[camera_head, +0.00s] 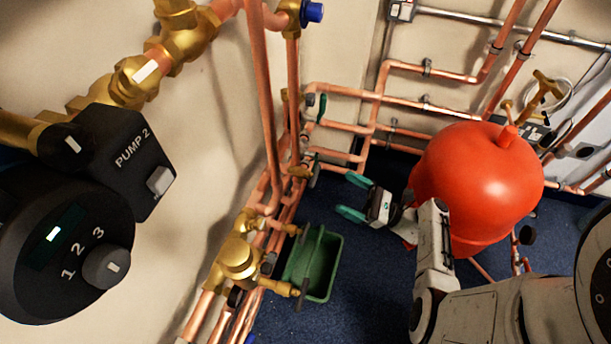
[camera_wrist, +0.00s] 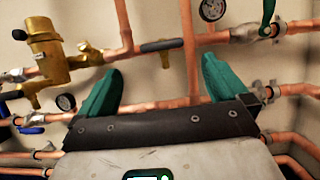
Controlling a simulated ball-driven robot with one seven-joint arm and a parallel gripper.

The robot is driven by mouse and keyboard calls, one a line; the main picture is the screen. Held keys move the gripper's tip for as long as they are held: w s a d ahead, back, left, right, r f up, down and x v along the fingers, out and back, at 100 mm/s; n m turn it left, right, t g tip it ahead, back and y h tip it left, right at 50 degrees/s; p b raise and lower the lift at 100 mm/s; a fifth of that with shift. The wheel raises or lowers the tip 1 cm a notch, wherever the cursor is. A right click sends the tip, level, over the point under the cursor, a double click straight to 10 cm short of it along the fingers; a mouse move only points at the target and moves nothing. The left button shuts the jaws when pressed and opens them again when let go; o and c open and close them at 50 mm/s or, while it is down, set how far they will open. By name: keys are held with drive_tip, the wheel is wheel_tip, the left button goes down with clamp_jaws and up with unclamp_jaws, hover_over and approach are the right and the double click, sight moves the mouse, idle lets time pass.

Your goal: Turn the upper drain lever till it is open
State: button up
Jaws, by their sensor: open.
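My gripper (camera_head: 354,197) is open and empty in the head view, in free air to the right of the pipe stack. In the wrist view its teal fingers (camera_wrist: 162,66) are spread toward the pipes. In the head view a green lever (camera_head: 322,107) and a lower dark lever (camera_head: 315,172) show on the pipes. I cannot tell which is the upper drain lever.
A red tank (camera_head: 478,185) stands right of my gripper. A green bin (camera_head: 327,265) sits on the blue floor below the brass fittings (camera_head: 238,258). Copper pipes line the walls. A gauge (camera_wrist: 212,9) is above the right finger. Open floor lies between bin and tank.

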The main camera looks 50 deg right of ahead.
sight(318, 176)
drive_tip(key=x, duration=1)
drive_tip(key=shift+w+r, duration=0.25)
drive_tip(key=shift+w, duration=0.15)
drive_tip(key=shift+c, duration=0.2)
drive_tip(key=c, duration=0.9)
